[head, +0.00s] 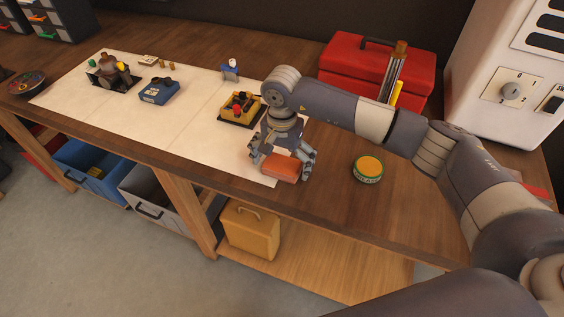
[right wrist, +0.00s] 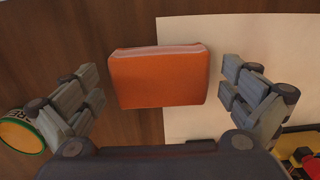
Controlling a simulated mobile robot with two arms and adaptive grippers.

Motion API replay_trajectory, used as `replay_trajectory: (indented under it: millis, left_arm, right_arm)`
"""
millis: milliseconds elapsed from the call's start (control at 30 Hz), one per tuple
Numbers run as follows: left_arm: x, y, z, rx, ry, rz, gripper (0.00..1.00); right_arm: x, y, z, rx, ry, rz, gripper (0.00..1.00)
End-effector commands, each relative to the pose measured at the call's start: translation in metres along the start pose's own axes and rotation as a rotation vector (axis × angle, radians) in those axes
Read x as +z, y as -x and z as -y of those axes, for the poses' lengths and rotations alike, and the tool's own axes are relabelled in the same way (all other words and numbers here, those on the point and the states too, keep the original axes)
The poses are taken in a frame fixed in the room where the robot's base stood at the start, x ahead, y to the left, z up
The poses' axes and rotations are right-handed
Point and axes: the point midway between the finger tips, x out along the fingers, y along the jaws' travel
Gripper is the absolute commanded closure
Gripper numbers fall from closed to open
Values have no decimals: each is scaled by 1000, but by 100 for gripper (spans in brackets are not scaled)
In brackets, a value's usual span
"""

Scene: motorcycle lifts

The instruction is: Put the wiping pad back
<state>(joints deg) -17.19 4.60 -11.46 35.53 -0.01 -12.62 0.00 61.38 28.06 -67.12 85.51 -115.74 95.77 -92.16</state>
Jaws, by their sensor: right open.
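The wiping pad (head: 281,168) is an orange block with a paler layer along one edge. It lies near the front edge of the bench, by the right end of the white sheet. In the right wrist view the pad (right wrist: 158,78) sits between the fingers, with a gap on both sides. My right gripper (head: 281,166) is open above and around the pad, pointing down; it also shows in the right wrist view (right wrist: 160,90). My left gripper is not in view.
A green-and-yellow round tin (head: 368,169) stands right of the gripper. A yellow tray (head: 241,108) with small parts is behind it on the white sheet (head: 190,133). A red toolbox (head: 350,62) stands at the back. Bins and a yellow case (head: 250,232) sit below.

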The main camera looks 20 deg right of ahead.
Motion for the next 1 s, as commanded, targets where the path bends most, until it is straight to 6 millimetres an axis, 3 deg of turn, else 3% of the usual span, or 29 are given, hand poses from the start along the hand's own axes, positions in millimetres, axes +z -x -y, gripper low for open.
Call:
replay_trajectory:
  millis: [67,167,600,800,1000]
  left_arm:
    - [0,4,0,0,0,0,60]
    - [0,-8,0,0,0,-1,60]
    - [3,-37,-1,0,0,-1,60]
    - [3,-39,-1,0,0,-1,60]
    - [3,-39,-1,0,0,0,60]
  right_arm:
    - [0,6,0,-1,0,0,0]
    - [-2,20,1,-4,0,-4,0]
    - [0,106,1,-3,0,-2,0]
    - [0,121,0,-1,0,0,0]
    - [0,123,0,0,0,1,0]
